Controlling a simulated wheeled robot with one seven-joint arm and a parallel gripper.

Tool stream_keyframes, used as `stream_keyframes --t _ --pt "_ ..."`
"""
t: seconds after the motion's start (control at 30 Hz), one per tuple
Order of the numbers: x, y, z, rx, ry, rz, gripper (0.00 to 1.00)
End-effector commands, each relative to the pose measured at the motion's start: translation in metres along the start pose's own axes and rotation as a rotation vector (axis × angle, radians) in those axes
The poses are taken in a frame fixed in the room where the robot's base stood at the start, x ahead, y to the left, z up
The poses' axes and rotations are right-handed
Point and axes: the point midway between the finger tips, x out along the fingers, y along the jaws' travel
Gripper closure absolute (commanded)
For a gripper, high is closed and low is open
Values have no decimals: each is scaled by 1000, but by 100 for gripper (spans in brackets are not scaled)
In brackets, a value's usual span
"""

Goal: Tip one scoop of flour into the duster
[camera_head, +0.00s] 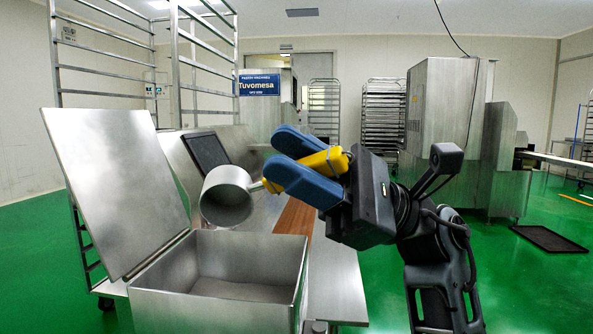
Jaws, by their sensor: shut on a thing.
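My gripper (290,163), with blue fingers, is shut on the yellow handle of a scoop. The scoop (227,192) is a grey metal cup, held in the air to the left of the fingers. Its mouth is tilted towards the camera and downward, and I see no flour in the part of its inside that shows. Below it stands an open steel box (215,305) with its lid (115,185) raised at the left; this looks like the duster's hopper. The scoop is over the box's back rim, apart from it. A flat grey surface shows inside the box; I cannot tell whether it is flour.
A dark panel (206,151) and a brown board (294,218) lie behind the box on the steel machine. A tall rack (180,70) stands behind at the left. A large steel machine (440,110) stands back right.

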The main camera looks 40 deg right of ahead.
Motion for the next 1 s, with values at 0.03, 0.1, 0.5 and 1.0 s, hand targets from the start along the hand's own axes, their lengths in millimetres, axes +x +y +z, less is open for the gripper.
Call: stream_keyframes --t 0.03,0.1,0.5,1.0 --pt "-1 2 -1 -9 -3 4 100" --pt "-1 3 0 -19 -6 10 100" --pt "-2 9 1 -76 -21 41 100" --pt "-2 12 3 -108 -31 59 100"
